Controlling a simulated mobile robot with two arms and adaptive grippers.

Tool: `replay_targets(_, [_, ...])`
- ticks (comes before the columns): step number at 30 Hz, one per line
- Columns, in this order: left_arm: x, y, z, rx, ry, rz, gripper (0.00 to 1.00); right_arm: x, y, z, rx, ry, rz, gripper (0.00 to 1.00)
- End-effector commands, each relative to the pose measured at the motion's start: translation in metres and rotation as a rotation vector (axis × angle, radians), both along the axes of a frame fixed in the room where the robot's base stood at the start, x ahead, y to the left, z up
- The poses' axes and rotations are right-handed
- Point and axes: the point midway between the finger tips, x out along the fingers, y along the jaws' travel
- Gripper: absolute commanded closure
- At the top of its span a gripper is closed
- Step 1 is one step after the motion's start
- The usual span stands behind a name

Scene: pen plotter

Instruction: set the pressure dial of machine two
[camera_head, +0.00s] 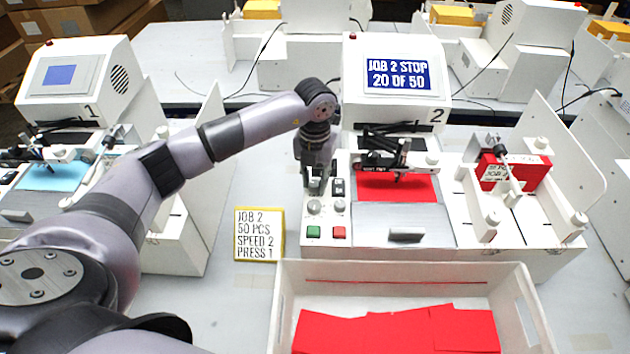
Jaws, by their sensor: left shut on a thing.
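Machine two (390,125) stands right of centre. Its screen (398,76) reads "JOB 2 STOP 20 OF 50". My left gripper (316,186) points down at the upper left of its control panel. It is shut on a small dial there, mostly hidden by the fingers; I cannot read its setting or label. Below the fingers are two round grey knobs (314,207), (340,206), a green button (314,232) and a red button (339,232). A yellow-edged card (259,233) reads "JOB 2, 50 PCS, SPEED 2, PRESS 1". My right gripper is out of view.
A white bin (400,270) with red sheets (395,330) stands in front of machine two. Machine one (85,80) is at left, behind my arm. Clear table lies around the card.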

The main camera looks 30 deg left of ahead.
Motion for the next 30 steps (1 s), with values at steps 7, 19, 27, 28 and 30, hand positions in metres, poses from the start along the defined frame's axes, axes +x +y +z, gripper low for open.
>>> replay_targets(7, [0.0011, 0.0006, 0.0015, 0.000, -0.004, 0.056, 1.00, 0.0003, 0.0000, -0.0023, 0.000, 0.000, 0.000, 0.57])
replay_targets(19, [0.0013, 0.0007, 0.0020, 0.000, -0.005, 0.064, 1.00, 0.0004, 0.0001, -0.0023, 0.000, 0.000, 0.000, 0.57])
replay_targets(27, [0.0007, 0.0005, 0.0012, 0.000, -0.003, 0.063, 0.60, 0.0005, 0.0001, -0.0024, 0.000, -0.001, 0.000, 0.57])
replay_targets(28, [0.0007, 0.0004, 0.0011, 0.000, -0.003, 0.063, 0.58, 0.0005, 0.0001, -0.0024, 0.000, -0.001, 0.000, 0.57])
replay_targets(30, [0.0005, 0.0004, 0.0009, -0.001, -0.002, 0.062, 0.55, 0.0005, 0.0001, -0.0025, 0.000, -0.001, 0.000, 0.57])
